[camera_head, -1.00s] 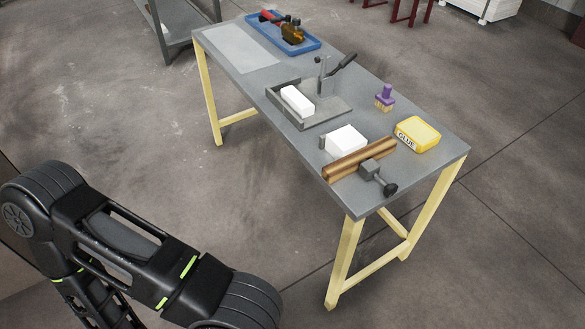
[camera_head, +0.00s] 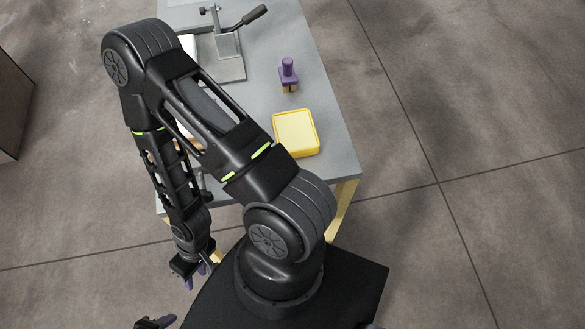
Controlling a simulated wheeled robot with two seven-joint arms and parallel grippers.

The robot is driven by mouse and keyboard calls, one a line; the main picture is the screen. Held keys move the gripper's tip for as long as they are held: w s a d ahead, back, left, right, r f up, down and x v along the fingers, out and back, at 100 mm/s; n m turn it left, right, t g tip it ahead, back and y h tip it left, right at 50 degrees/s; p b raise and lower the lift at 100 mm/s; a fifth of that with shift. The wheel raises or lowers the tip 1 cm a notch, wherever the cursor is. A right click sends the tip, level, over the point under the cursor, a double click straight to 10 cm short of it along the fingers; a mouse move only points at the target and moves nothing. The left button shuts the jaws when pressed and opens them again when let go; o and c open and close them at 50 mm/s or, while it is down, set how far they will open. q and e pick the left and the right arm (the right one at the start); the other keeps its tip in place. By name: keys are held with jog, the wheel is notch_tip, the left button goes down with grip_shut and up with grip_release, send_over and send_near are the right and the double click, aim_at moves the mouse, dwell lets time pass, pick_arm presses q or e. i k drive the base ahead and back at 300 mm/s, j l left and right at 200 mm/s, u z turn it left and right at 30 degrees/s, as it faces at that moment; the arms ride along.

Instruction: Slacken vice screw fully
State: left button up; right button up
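My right arm crosses in front of the near left part of the table and hides most of the vice. A small dark piece (camera_head: 206,186) beside the forearm may be the vice screw's knob, but I cannot tell how far out the screw is. My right gripper (camera_head: 195,275) hangs below the table's near edge with its purple fingertips apart. It is empty and clear of the vice. My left gripper (camera_head: 156,322) only just shows at the bottom edge, and its opening is unclear.
On the grey table (camera_head: 335,150) stand a yellow glue box (camera_head: 296,132), a purple-handled brush (camera_head: 289,72) and a grey fixture with a black-handled lever (camera_head: 229,50). A white block (camera_head: 188,45) is partly hidden. The floor right of the table is clear.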

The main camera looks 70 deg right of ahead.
aim_at(207, 196)
jog(key=k+l, duration=1.3)
jog(key=l, duration=0.1)
